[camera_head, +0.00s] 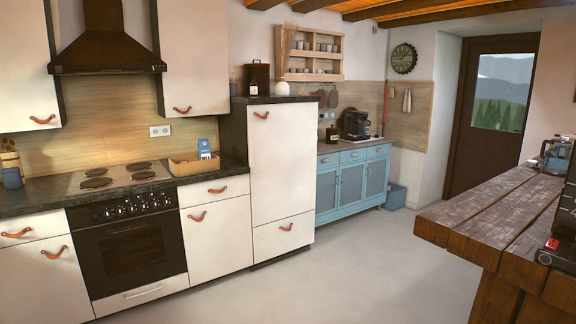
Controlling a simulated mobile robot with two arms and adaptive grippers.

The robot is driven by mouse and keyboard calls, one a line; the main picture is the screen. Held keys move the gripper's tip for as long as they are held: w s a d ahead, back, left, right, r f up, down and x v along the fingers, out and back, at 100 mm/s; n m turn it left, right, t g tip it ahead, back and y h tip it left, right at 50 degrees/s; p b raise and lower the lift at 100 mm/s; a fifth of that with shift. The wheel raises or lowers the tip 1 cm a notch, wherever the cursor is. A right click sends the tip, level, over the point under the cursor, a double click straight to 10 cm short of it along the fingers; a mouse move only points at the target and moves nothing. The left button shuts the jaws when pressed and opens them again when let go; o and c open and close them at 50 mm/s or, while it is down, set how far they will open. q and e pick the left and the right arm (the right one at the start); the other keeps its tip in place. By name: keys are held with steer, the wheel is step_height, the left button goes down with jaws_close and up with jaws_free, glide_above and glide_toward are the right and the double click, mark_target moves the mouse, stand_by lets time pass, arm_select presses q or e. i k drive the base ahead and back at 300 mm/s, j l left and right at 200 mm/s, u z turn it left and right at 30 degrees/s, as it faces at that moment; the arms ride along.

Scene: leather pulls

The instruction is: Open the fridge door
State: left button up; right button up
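The fridge appears to be the tall white cabinet in the middle of the head view, standing between the low kitchen units and the blue sideboard. Its large white upper door (281,160) looks shut flush. An orange-brown leather pull (261,115) sits near the door's upper left corner. A smaller white front (283,237) below has its own leather pull (286,227). Neither of my grippers shows in this view.
Left of the fridge are a white base cabinet (220,240) and a black oven (132,250). The blue sideboard (352,184) stands to its right. A heavy wooden table (490,215) fills the right foreground. The grey floor (350,270) before the fridge is clear.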

mark_target(283, 138)
steer(key=i, duration=1.65)
